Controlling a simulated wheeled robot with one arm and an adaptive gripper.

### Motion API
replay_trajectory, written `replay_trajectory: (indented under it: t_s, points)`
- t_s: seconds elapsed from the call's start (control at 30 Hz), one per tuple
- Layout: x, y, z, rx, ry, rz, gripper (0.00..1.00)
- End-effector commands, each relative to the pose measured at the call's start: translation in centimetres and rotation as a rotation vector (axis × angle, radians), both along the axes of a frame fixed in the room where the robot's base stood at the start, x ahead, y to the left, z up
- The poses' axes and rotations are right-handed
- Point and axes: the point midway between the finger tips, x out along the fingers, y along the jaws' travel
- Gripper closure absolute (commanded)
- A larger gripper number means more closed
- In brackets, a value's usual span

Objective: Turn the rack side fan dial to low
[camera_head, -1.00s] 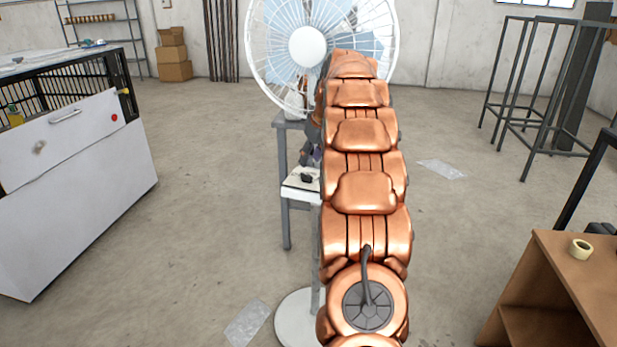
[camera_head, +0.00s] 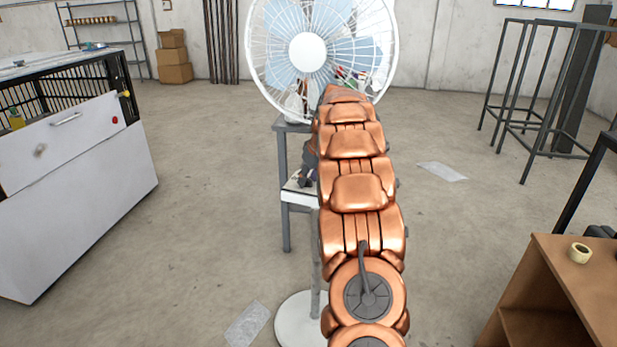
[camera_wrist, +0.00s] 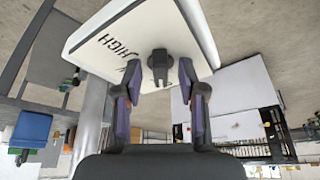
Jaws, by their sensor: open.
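The white fan panel (camera_wrist: 155,30) fills the upper part of the wrist view, with the word HIGH in black on it, seen tilted. The dark dial (camera_wrist: 159,60) sticks out of the panel. My gripper (camera_wrist: 160,76) is open, with one finger on each side of the dial; whether either finger touches it I cannot tell. Other markings beside the dial are partly covered by it. In the head view the white fan (camera_head: 307,52) stands beyond my copper arm. The panel (camera_head: 296,197) on its post is partly covered there by my arm, and the dial is hidden.
A grey table (camera_head: 283,150) stands close behind the panel. A white cabinet (camera_head: 70,200) is at the left and a brown wooden shelf (camera_head: 570,270) at the right front. Open concrete floor (camera_head: 210,200) lies between the cabinet and the fan.

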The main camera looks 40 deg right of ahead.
Motion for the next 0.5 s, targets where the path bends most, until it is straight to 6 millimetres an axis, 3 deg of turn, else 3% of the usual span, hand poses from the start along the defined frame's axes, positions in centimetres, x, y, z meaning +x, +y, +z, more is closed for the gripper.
replay_trajectory:
  t_s: [0.17, 0.5]
  points:
    - [0.01, 0.01, 0.04, 0.0, 0.0, 0.0, 0.61]
    - [0.01, 0.03, 0.07, 0.0, 0.0, 0.001, 0.97]
